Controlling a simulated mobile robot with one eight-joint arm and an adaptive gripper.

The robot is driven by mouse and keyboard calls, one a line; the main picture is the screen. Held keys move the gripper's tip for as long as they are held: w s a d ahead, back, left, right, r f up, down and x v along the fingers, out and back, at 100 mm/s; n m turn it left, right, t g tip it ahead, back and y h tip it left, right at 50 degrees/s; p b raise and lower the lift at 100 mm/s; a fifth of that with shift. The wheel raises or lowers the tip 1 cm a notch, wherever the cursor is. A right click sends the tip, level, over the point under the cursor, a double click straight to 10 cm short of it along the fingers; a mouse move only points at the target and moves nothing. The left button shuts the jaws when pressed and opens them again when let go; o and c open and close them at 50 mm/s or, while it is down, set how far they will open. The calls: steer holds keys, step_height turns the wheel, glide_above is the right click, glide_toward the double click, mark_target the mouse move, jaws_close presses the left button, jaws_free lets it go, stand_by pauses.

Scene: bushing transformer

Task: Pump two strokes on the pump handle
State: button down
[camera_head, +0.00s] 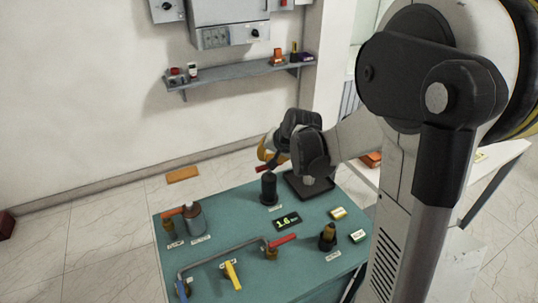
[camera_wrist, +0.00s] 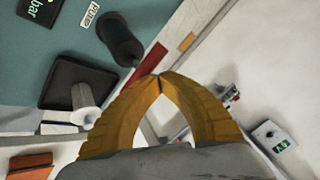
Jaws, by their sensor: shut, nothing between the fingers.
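The pump is a black upright cylinder (camera_head: 269,189) standing near the back edge of the teal bench, with a red handle (camera_head: 263,168) at its top. In the wrist view the pump (camera_wrist: 120,40) is at the upper middle, beside a label reading PUMP (camera_wrist: 90,14). The red handle (camera_wrist: 147,64) slants just beyond my fingertips. My gripper (camera_wrist: 160,76) has yellow fingers that meet at the tips with nothing between them. In the head view my gripper (camera_head: 266,155) is by the handle, partly hidden by my wrist. I cannot tell whether fingertips and handle touch.
A dark tray (camera_head: 300,190) lies right of the pump; a pale spool-like part (camera_wrist: 87,105) shows over it. A display (camera_head: 287,221) reads about 1.6. Nearer are a bent pipe with a red lever (camera_head: 283,240), a yellow lever (camera_head: 231,274) and a grey cylinder (camera_head: 195,218).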

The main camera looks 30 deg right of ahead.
steer(key=shift+f, duration=0.1)
stand_by(0.4)
steer(key=shift+f+b, duration=0.45)
steer(key=shift+r, duration=0.1)
steer(key=shift+r+p, duration=0.35)
steer(key=shift+r, duration=0.1)
steer(key=shift+r+p, duration=2.2)
steer(key=shift+r, duration=0.8)
